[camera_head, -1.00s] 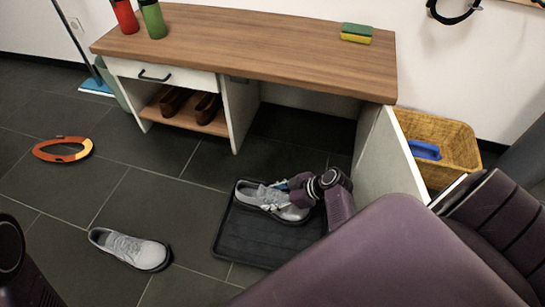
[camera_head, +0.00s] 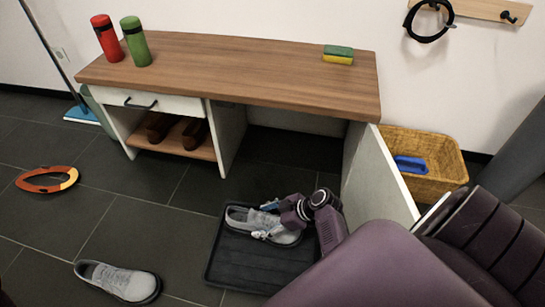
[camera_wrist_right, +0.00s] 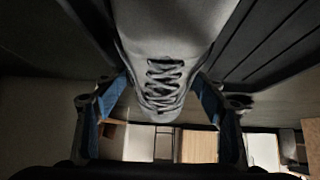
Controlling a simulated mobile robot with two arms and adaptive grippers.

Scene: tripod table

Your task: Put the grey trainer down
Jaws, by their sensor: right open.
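In the right wrist view the same trainer (camera_wrist_right: 165,45) lies between the blue-padded fingers of my right gripper (camera_wrist_right: 163,98). The jaws are open, one finger on each side of the shoe, with slim gaps. A second grey trainer (camera_head: 118,281) stands on the floor to the left of the tray. My left gripper is out of view.
A wooden-topped bench (camera_head: 235,72) stands behind, with a red bottle (camera_head: 106,38), a green bottle (camera_head: 135,41) and a sponge (camera_head: 338,55) on it. Brown shoes (camera_head: 193,134) sit on its shelf. A wicker basket (camera_head: 435,160) stands at right.

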